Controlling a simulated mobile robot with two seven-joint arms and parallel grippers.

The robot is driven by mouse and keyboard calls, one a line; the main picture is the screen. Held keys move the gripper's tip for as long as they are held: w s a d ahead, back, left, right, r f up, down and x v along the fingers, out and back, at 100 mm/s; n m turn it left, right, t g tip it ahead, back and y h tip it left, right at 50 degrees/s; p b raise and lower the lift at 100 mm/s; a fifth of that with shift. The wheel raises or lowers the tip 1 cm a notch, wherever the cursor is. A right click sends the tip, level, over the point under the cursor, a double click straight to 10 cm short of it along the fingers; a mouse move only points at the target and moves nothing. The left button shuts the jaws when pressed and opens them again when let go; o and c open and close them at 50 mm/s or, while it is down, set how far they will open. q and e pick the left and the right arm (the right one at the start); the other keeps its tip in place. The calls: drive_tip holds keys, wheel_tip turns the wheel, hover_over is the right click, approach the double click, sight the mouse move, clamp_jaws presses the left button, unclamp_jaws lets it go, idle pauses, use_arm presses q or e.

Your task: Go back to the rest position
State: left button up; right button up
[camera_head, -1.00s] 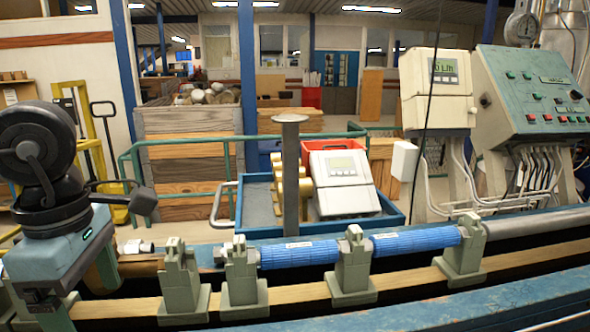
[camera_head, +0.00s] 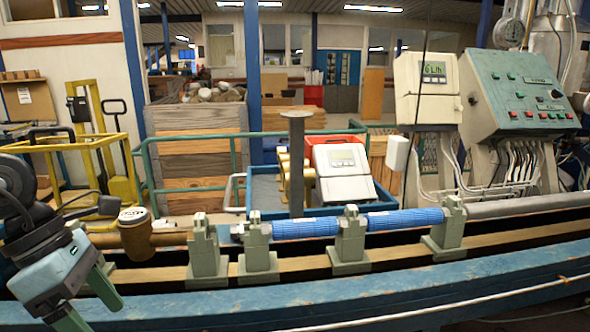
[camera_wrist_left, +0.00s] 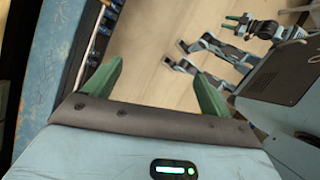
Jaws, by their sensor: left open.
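My left gripper (camera_head: 100,316) is at the lower left of the head view, in front of the bench rail. Its green fingers point down and to the right. The left wrist view shows the two fingers (camera_wrist_left: 160,72) spread wide with nothing between them, above a pale floor. A small dark part with green tips (camera_wrist_left: 238,22) at the top right of that view may be my right gripper. It is too small to tell its state. My right arm does not show in the head view.
Blue meter pipes (camera_head: 305,228) sit in grey clamps (camera_head: 351,240) along the bench. A brown, pale-topped cylinder (camera_head: 137,234) stands at its left end. A blue tray (camera_head: 386,205) holds a white meter unit (camera_head: 344,174). A green control box (camera_head: 520,92) stands right. A yellow cart (camera_head: 80,152) is left.

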use_arm(q)
drive_tip(key=s+a+f+n+t+h+p, duration=0.1)
drive_tip(key=s+a+f+n+t+p, duration=0.15)
drive_tip(key=f+n+t, duration=0.55)
drive_tip(key=s+a+f+n+t+p, duration=0.1)
drive_tip(key=a+f+n, duration=0.35)
drive_tip(key=n, duration=0.65)
drive_tip(key=s+a+f+n+t+h+p, duration=0.1)
drive_tip(key=s+a+f+n+t+p, duration=0.15)
drive_tip(key=f+n+t, duration=0.45)
drive_tip(key=s+d+f+n+g+y+p, duration=0.1)
drive_tip(key=s+d+f+n+g+y, duration=0.35)
drive_tip(key=s+f+n, duration=0.6)
drive_tip(key=s+d+f+n+g+p, duration=0.1)
drive_tip(key=s+d+f+n, duration=0.2)
drive_tip(key=d, duration=0.3)
drive_tip(key=s+d+f+n+g, duration=0.1)
drive_tip(key=s+d+f+n, duration=0.2)
drive_tip(key=d+n, duration=0.3)
drive_tip(key=shift+s+d+g+p, duration=0.35)
drive_tip(key=shift+s+p, duration=0.05)
drive_tip(key=shift+s, duration=0.35)
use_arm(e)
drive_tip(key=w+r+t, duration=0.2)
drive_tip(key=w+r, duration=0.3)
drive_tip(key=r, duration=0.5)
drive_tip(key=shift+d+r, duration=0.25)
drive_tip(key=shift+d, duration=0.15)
